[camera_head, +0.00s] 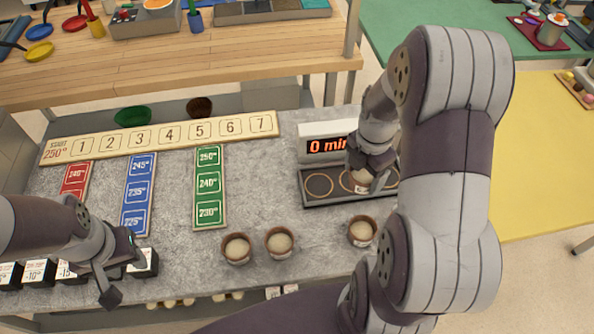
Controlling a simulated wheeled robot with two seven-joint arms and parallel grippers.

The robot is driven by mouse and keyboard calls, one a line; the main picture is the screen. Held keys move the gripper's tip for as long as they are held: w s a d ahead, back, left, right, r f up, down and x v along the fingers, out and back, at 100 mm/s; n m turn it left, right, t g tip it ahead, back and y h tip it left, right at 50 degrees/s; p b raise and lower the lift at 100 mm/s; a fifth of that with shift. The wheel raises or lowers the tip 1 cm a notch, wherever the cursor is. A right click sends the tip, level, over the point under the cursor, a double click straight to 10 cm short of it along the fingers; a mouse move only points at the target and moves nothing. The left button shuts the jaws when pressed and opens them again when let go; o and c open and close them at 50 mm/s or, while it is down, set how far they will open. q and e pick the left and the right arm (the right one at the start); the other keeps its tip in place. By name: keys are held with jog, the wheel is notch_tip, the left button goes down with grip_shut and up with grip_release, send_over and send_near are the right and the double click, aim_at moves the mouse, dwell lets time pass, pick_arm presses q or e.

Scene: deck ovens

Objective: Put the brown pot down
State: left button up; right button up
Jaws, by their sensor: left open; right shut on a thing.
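A brown pot (362,188) with pale dough is in my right gripper (366,174), which is shut on it. The pot is over a dark tray (317,201) with ring-marked places, below a display reading "0 min". Whether the pot touches the tray cannot be told. My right arm hides the tray's right part. Three more brown pots with dough stand on the grey counter: a left one (237,259), a middle one (280,253) and one below the tray (361,243). My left gripper (128,277) is open at the lower left, near dark labelled blocks.
A numbered board (160,138) lies along the counter's back. Red (75,178), blue (138,195) and green (209,187) temperature strips lie in front of it. Dark labelled blocks (38,273) line the front left. Clear counter lies between the green strip and the tray.

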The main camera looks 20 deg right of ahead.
jog(key=w+a+f, duration=0.1)
jog(key=w+f, duration=0.1)
jog(key=w, duration=0.1)
jog(key=w+a+f+p, duration=0.1)
jog(key=w+a+f, duration=0.1)
jog(key=w, duration=0.1)
jog(key=w+a+f, duration=0.2)
jog(key=w, duration=0.2)
jog(key=shift+a+f+p, duration=0.25)
jog(key=shift+f+p, duration=0.05)
jog(key=shift+f, duration=0.05)
jog(key=f, duration=0.3)
jog(key=shift+s+f+p, duration=0.2)
jog(key=shift+f+p, duration=0.1)
jog(key=shift+p, duration=0.05)
jog(key=shift+w+f, duration=0.15)
jog(key=shift+f, duration=0.1)
pick_arm(q)
notch_tip(320, 180, up, 2)
jog(key=shift+s+r, duration=0.15)
pick_arm(e)
jog(key=shift+f, duration=0.1)
jog(key=o, duration=1.2)
jog(key=shift+c, duration=0.2)
